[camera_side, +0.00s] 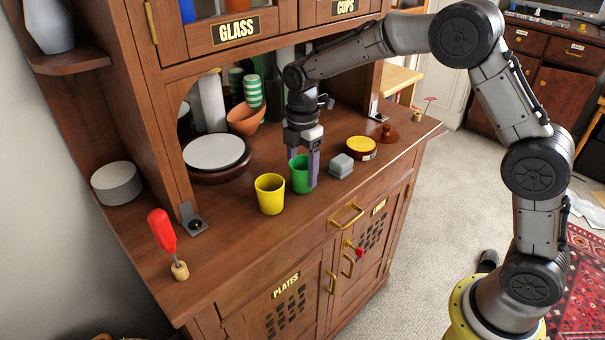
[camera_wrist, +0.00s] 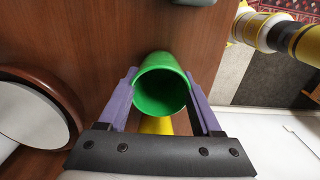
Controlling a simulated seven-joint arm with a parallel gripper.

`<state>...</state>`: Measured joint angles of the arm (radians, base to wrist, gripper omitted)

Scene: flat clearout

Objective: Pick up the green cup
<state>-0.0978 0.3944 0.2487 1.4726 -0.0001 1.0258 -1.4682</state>
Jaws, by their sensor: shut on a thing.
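The green cup (camera_side: 300,175) stands upright on the wooden counter of the cabinet. My gripper (camera_side: 303,170) points down over it, with one purple finger on each side of the cup. In the wrist view the green cup (camera_wrist: 161,88) sits between the two fingers of my gripper (camera_wrist: 163,100), its open mouth facing the camera. The fingers are shut on the cup's sides. I cannot tell whether the cup's base touches the counter.
A yellow cup (camera_side: 270,194) stands close to the left of the green cup. A round white-topped container (camera_side: 216,153) is behind left. The cabinet's upper part overhangs the back of the counter.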

